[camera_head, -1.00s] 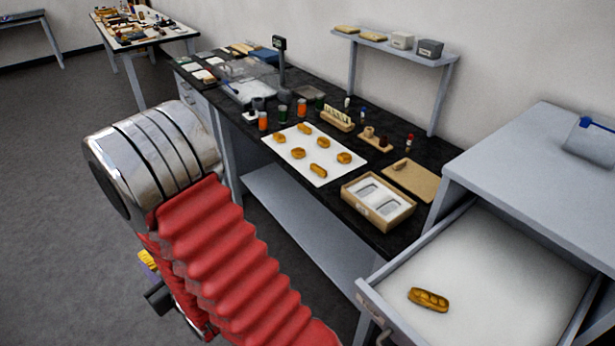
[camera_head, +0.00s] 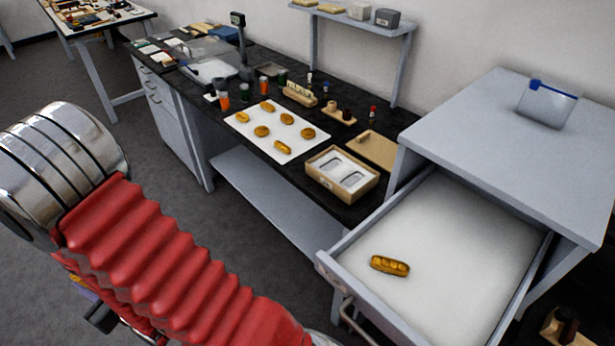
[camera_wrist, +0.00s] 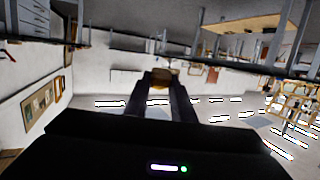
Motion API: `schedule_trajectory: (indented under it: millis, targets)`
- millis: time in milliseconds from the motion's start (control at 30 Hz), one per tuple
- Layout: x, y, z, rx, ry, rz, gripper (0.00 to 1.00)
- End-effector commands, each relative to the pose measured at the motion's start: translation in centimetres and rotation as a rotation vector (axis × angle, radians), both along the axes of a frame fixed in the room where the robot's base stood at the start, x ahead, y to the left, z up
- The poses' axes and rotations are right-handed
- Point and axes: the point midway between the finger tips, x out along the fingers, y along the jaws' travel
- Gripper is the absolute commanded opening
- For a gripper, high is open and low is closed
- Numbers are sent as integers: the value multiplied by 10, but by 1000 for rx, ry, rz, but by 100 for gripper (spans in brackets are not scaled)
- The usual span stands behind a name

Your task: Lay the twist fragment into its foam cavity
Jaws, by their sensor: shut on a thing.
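My gripper shows in the wrist view with its two dark fingers (camera_wrist: 161,84) closed on a small golden-brown piece (camera_wrist: 163,74). I cannot tell from its look which fragment it is. In the head view my red-sleeved arm hides most of the gripper. A foam-lined cardboard box (camera_head: 315,178) stands on the dark bench, with two grey-edged cavities in its white foam (camera_head: 341,163); both look empty. It is well to the right of my arm and apart from it.
Several golden fragments (camera_head: 262,131) lie on a white mat (camera_head: 240,131) on the bench. Another golden fragment (camera_head: 390,266) lies in an open drawer (camera_head: 450,235) at right. A tan board (camera_head: 372,149), small bottles and a wall shelf (camera_head: 360,24) are near. Grey floor (camera_head: 150,190) is clear at left.

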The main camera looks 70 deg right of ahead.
Motion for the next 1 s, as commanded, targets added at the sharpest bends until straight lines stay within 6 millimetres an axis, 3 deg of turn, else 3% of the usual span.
schedule_trajectory:
  millis: [167, 267, 367, 667, 867, 1000]
  targets:
    - [1, -6, 1, 0, -1, -14, 0]
    - [3, -22, 5, 0, -3, -53, 0]
    - [5, -50, 10, 1, -3, -123, 0]
    - [-8, -181, 37, 0, -4, -446, 0]
    - [-38, -267, 54, 2, -3, -674, 0]
    - [-68, -324, 66, 2, -3, -835, 0]
